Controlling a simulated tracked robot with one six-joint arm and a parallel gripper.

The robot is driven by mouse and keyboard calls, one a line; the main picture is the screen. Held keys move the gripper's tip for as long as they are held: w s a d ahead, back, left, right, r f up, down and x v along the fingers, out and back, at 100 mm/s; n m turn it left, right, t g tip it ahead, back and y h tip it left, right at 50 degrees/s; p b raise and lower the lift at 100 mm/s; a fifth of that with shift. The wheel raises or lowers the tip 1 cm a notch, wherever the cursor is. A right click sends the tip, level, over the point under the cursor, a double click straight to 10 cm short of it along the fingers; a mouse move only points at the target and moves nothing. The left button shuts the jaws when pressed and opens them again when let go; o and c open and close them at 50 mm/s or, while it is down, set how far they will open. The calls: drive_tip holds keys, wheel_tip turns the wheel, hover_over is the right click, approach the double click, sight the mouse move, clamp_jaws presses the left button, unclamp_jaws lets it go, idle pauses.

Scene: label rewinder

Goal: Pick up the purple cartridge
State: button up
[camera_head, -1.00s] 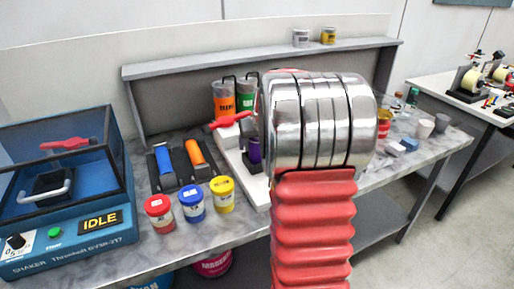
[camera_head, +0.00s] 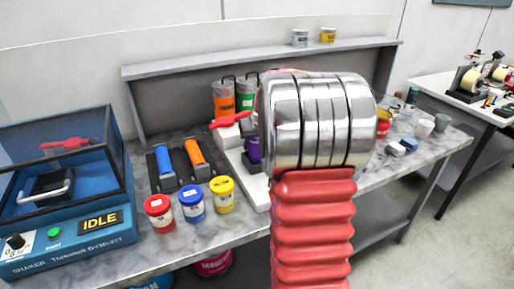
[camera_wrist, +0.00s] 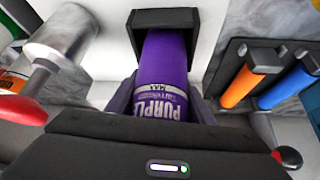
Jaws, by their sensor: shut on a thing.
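The purple cartridge (camera_wrist: 162,75) shows in the wrist view, with "PURPLE" and "MAX" printed on its side. Its far end sits in or against a black square holder (camera_wrist: 165,18). My gripper (camera_wrist: 160,100) is shut on the cartridge, one dark finger on each side of it. The cartridge's near end is hidden behind the gripper body. In the head view, a small part of the purple cartridge (camera_head: 254,150) shows left of my arm, on the white base. My arm hides the gripper's fingers there.
Orange (camera_head: 195,152) and blue (camera_head: 163,158) cartridges lie in black holders to the left. Red (camera_head: 159,213), blue (camera_head: 192,203) and yellow (camera_head: 222,194) jars stand at the front edge. A red-handled lever (camera_head: 230,121) is close by. The shaker (camera_head: 65,200) stands at far left.

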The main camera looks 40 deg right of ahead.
drive_tip(key=c, duration=0.9)
wheel_tip(320, 180, up, 18)
drive_tip(key=shift+r, duration=0.1)
drive_tip(key=shift+s+a, duration=0.1)
drive_tip(key=shift+s, duration=0.05)
idle(0.7)
